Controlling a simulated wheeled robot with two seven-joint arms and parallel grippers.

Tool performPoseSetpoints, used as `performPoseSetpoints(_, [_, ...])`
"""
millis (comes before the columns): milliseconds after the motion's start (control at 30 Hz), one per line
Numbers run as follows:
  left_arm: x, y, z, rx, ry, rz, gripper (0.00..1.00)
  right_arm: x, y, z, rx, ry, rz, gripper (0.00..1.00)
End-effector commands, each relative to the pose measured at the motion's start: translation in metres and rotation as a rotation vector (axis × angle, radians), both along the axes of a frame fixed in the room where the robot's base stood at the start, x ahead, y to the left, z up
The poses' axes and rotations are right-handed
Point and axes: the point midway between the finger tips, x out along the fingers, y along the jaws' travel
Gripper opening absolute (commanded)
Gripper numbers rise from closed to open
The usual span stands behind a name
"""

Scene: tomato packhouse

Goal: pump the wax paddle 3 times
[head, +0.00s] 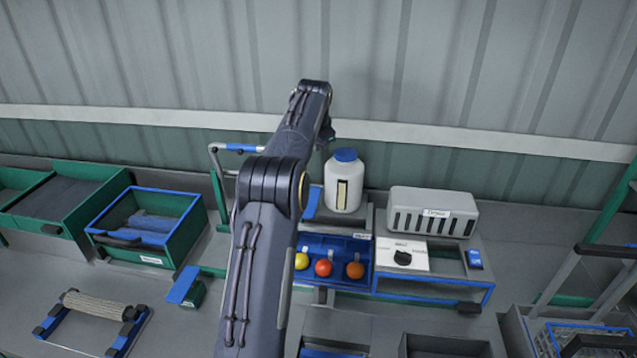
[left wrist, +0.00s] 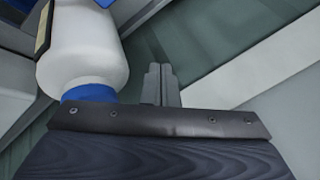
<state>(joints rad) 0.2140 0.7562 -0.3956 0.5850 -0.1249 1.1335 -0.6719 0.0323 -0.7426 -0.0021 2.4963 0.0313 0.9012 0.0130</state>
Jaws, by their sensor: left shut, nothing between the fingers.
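A white bottle (head: 345,190) with a blue cap and a yellowish label strip stands upright behind the tomato tray. It also shows close up in the left wrist view (left wrist: 85,50). A flat blue piece (head: 312,203) lies beside the bottle's foot, partly covered by my left arm; it may be the wax paddle, but I cannot tell. My left gripper (left wrist: 160,70) is shut and empty, apart from the bottle in the picture. In the head view it is mostly hidden behind my raised arm. My right gripper is not in view.
A blue tray (head: 335,246) holds yellow, red and orange tomatoes. A lever with a blue grip (head: 241,148) rises left of my arm. Green crates (head: 150,250) fill the left.

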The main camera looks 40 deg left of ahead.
Motion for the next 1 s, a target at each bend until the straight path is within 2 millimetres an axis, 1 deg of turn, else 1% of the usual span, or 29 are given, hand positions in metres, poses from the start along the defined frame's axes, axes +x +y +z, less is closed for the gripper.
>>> performPoseSetpoints(333, [0.0, 0.0, -0.001, 0.001, 0.0, -0.001, 0.0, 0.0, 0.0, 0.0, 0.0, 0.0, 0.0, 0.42])
performPoseSetpoints(467, [-0.001, -0.001, -0.006, 0.0, 0.001, -0.001, 0.0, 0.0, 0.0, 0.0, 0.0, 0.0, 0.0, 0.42])
performPoseSetpoints(567, [-0.003, -0.002, -0.016, 0.0, 0.002, 0.0, 0.0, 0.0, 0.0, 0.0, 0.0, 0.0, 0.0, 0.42])
performPoseSetpoints(867, [-0.013, -0.008, -0.058, -0.001, 0.001, 0.0, 0.0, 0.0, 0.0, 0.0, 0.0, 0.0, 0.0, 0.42])
performPoseSetpoints(933, [-0.015, -0.008, -0.072, 0.0, -0.001, 0.0, 0.0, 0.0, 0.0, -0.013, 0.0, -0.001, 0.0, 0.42])
performPoseSetpoints(1000, [-0.016, -0.009, -0.078, 0.0, -0.001, 0.0, 0.0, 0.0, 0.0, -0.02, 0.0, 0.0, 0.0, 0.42])
